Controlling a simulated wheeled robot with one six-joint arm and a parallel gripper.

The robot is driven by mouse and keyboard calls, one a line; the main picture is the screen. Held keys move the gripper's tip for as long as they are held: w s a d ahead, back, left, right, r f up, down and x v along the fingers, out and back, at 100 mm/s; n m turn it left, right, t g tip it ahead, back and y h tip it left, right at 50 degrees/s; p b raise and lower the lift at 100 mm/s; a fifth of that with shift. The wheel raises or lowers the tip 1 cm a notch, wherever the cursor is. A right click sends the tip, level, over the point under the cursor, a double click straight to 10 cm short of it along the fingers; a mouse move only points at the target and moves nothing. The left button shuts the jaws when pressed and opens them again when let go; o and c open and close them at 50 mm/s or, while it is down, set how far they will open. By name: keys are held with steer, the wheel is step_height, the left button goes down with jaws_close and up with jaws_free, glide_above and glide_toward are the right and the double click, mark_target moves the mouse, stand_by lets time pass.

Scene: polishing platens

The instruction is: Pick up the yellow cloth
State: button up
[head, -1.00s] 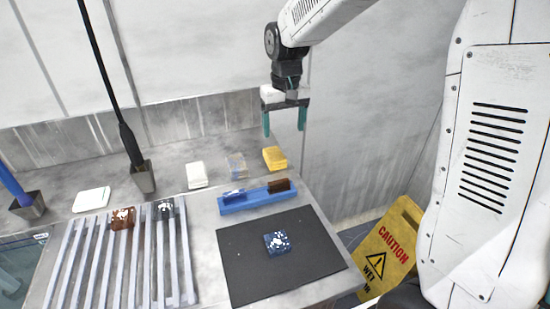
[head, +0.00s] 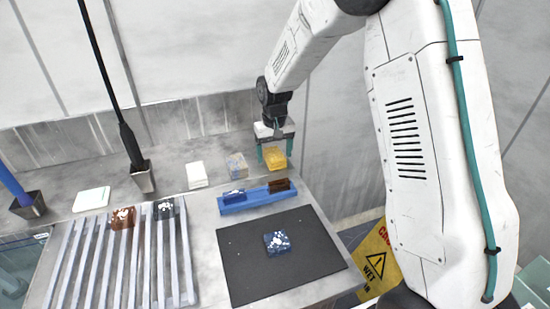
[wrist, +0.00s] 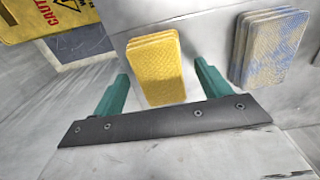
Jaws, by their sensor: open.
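The yellow cloth (head: 275,158) is a small folded stack at the back right of the counter. In the wrist view the yellow cloth (wrist: 156,68) lies between and just beyond the two teal fingers. My gripper (head: 275,150) is open and empty, with its fingers coming down around the cloth from above. In the wrist view my gripper (wrist: 160,88) has one finger on each side of the cloth, with a small gap visible on the right side. I cannot tell whether the fingertips touch the counter.
A blue-and-tan cloth stack (head: 237,166) lies just left of the yellow one, close to one finger. A white stack (head: 197,175) is further left. A blue tray (head: 232,206) holding blocks and a black mat (head: 240,285) are in front. A caution sign (head: 374,262) stands at right.

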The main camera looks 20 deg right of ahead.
mark_target(274, 153)
steer(key=shift+f, duration=0.2)
steer(key=c, duration=1.1)
steer(key=shift+o, duration=0.2)
step_height(274, 153, up, 10)
